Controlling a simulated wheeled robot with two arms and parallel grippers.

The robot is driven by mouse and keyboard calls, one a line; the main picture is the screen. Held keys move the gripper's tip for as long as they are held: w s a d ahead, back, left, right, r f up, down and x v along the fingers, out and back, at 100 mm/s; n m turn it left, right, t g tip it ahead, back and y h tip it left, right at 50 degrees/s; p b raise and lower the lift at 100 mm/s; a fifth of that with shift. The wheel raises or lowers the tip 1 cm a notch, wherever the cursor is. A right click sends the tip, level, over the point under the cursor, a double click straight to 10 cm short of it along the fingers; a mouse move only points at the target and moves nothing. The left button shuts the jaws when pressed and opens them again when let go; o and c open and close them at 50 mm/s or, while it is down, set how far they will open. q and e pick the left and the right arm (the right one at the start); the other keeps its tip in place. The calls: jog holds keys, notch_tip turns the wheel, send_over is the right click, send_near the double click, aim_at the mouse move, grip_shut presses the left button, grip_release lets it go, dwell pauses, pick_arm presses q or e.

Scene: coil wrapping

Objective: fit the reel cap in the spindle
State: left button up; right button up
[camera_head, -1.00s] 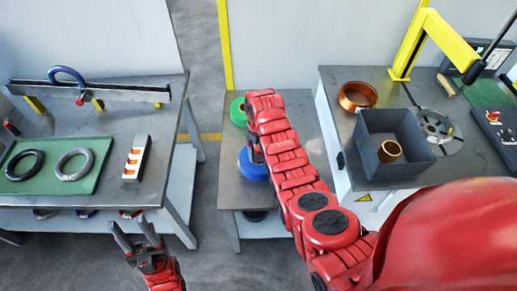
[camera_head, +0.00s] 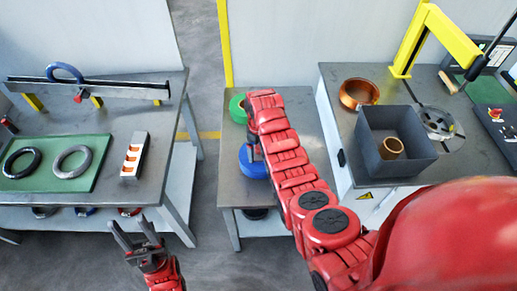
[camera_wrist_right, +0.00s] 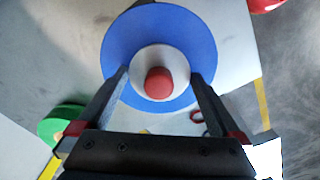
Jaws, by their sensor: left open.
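A blue disc (camera_wrist_right: 115,45) lies below my right gripper (camera_wrist_right: 160,75) in the right wrist view, with a pale grey ring (camera_wrist_right: 158,55) and a red round knob (camera_wrist_right: 159,83) at its middle. I cannot tell whether this knob is the reel cap. The gripper's fingers stand apart on either side of the knob, with gaps visible. The blue disc also shows in the head view (camera_head: 252,166) on the middle table, partly hidden by my right arm. My left gripper (camera_head: 133,236) is open and empty in front of the left table.
A green disc (camera_head: 238,108) lies behind the blue one. The left table holds a green mat (camera_head: 103,150) with two rings. The right table holds a grey bin (camera_head: 371,154) with a copper ring inside, a larger copper coil (camera_head: 347,98) and a yellow arm (camera_head: 450,38).

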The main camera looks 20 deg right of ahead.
aim_at(258, 146)
jog(key=shift+r, duration=0.1)
notch_tip(258, 146, up, 4)
jog(key=shift+w+r+b, duration=0.15)
jog(key=shift+b, duration=0.85)
notch_tip(258, 146, up, 13)
jog(key=p, duration=0.8)
